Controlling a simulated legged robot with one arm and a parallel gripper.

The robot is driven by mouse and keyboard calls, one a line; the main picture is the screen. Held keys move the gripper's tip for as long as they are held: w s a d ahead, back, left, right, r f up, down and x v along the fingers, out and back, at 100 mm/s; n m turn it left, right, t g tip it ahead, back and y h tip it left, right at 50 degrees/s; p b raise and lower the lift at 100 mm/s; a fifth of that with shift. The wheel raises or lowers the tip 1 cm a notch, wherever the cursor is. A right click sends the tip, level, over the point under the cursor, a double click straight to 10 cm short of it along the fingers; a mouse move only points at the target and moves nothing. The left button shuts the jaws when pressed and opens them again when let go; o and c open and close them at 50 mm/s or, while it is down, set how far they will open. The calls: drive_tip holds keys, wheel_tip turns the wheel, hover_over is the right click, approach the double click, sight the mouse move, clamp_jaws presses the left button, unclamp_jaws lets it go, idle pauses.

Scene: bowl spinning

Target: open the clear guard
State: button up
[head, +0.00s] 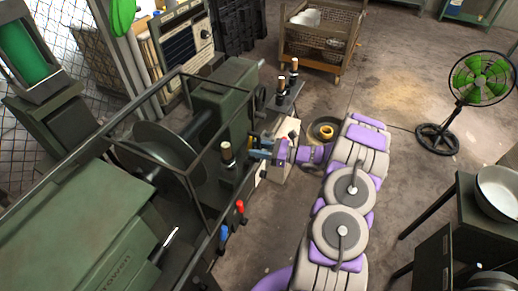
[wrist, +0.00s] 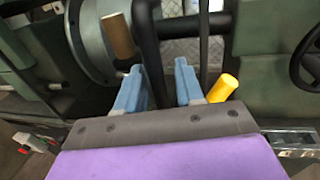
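The clear guard (head: 233,91) is a see-through box with a dark bar frame, standing over the round metal disc (head: 150,150) of the green machine in the head view. In the wrist view a dark upright bar (wrist: 151,55), seemingly part of the guard's frame, shows between my blue fingertips. My gripper (wrist: 160,78) is open around it, the bar nearer the left finger; I cannot tell whether they touch. In the head view my gripper (head: 262,149) is at the machine's front side, and its fingers are small there.
A yellow cylinder (wrist: 223,87) stands just right of my right finger, and a brown knob (wrist: 118,36) is left of the bar. Red (head: 239,206) and blue (head: 224,233) handles are on the machine's front.

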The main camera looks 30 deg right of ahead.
clamp_jaws()
idle(0.4)
